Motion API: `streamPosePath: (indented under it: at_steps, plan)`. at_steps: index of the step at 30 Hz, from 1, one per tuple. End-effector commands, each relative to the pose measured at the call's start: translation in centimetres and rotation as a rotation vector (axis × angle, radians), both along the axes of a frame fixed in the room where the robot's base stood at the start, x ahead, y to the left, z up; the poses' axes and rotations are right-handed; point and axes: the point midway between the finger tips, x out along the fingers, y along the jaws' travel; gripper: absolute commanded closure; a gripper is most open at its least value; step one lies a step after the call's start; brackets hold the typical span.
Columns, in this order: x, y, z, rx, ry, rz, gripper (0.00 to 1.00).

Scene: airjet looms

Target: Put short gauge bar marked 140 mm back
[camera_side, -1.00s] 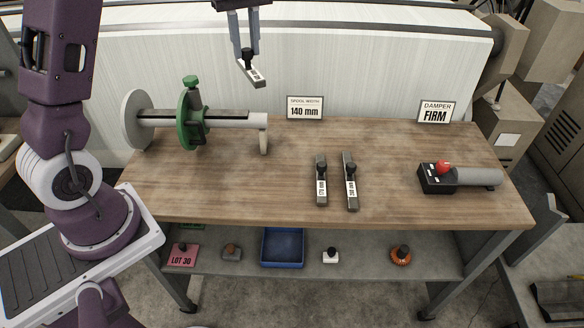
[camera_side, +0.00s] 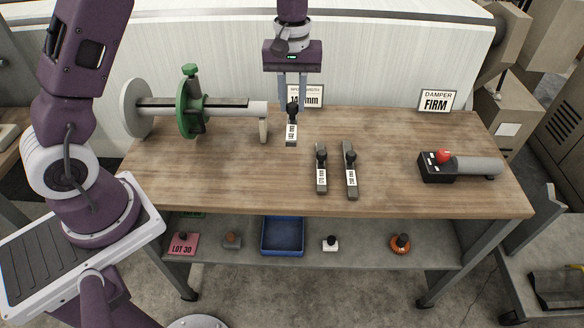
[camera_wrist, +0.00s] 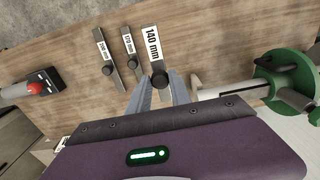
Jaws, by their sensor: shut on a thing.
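My gripper (camera_side: 292,104) is shut on the black knob of the short gauge bar (camera_side: 292,134). The wrist view shows the bar (camera_wrist: 153,44) with its label reading 140 mm, and my gripper's fingers (camera_wrist: 159,88) on its knob. The bar hangs upright-on in the side view, left of two longer bars; whether it touches the bench is hard to tell. The middle bar (camera_side: 321,177) and the longest bar (camera_side: 351,178) lie side by side on the wooden bench. In the wrist view the middle bar (camera_wrist: 131,50) and longest bar (camera_wrist: 104,52) are left of the held one.
A spool shaft with a green flange (camera_side: 190,110) stands at the left of the bench (camera_side: 400,200). A width sign (camera_side: 314,92) is partly hidden behind my gripper. A damper with a red knob (camera_side: 443,157) lies at right, below the FIRM sign (camera_side: 436,100).

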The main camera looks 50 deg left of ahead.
Motion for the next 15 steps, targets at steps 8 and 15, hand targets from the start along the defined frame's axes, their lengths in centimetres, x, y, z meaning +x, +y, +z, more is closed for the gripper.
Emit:
streamPosePath:
  at_steps: [8,15]
  plan:
    - [-0.1,0.0,-6.4,-0.001,0.006,0.001,1.00]
    - [0.0,0.1,-10.7,-0.001,0.002,0.002,1.00]
